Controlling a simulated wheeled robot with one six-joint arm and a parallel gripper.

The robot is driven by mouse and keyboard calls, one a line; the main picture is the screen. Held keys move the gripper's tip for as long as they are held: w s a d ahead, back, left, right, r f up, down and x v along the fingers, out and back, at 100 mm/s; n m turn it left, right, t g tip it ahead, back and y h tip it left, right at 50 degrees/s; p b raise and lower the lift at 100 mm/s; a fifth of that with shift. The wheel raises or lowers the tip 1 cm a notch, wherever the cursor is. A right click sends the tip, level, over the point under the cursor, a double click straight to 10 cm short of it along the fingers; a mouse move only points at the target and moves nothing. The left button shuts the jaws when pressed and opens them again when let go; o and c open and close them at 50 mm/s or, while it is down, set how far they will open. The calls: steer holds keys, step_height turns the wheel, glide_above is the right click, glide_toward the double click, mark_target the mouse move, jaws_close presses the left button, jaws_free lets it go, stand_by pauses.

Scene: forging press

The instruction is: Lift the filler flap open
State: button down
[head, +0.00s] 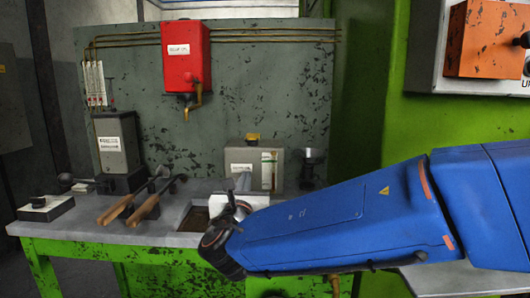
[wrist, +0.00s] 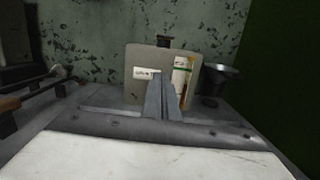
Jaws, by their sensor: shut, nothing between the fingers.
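A grey tank (head: 262,172) stands at the back of the bench, with a white label and a sight gauge on its front. A small yellow flap-like piece (head: 253,137) sits on its top, seemingly lying flat; I take this for the filler flap. In the wrist view the tank (wrist: 142,59) is straight ahead, and the piece on top (wrist: 163,41) looks dark. My gripper (head: 243,179) is shut and empty, in front of the tank and below its top. Its fingers (wrist: 163,80) hide part of the tank's front in the wrist view.
A dark funnel-like cup (head: 309,160) stands right of the tank. A red box (head: 186,55) with a brass spout hangs above on the back panel. Space directly above the tank looks clear.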

glide_toward(253, 138)
steer(key=w+f, duration=0.1)
steer(key=f, duration=0.1)
steer(key=w+f, duration=0.2)
steer(key=f, duration=0.1)
steer(key=shift+a+f, duration=0.3)
steer(key=shift+a, duration=0.1)
steer(key=shift+w+r, duration=0.2)
steer(key=shift+r, duration=0.35)
steer(key=shift+w+r, duration=0.15)
steer(key=shift+r, duration=0.4)
steer(key=shift+w+r, duration=0.15)
steer(key=shift+r, duration=0.8)
steer(key=shift+r, duration=0.15)
